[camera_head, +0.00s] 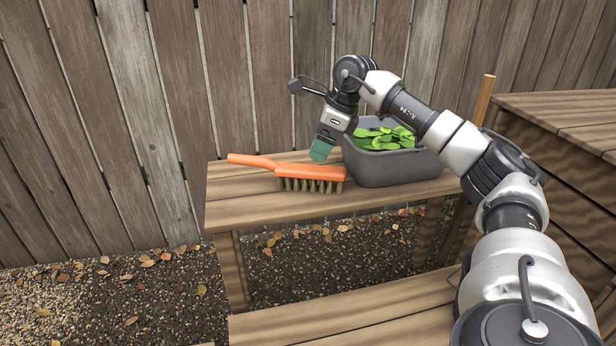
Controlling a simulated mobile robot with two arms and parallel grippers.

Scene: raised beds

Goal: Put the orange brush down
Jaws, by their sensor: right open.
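The orange brush (292,170) lies on the wooden bench (235,212), its handle pointing left and its brown bristles facing the front edge. My right gripper (321,152) reaches down just above and behind the right part of the brush, beside the grey tub. Its greenish fingertip pad shows, and the jaws are open with nothing seen between them. Whether the fingertip touches the brush I cannot tell from this angle. My left gripper is not in view.
A grey tub (385,172) of green leaves stands on the bench, right of the brush. A wooden fence (180,90) rises behind. A higher wooden bed (565,112) is at right, and a lower plank (350,312) in front. The bench's left end is clear.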

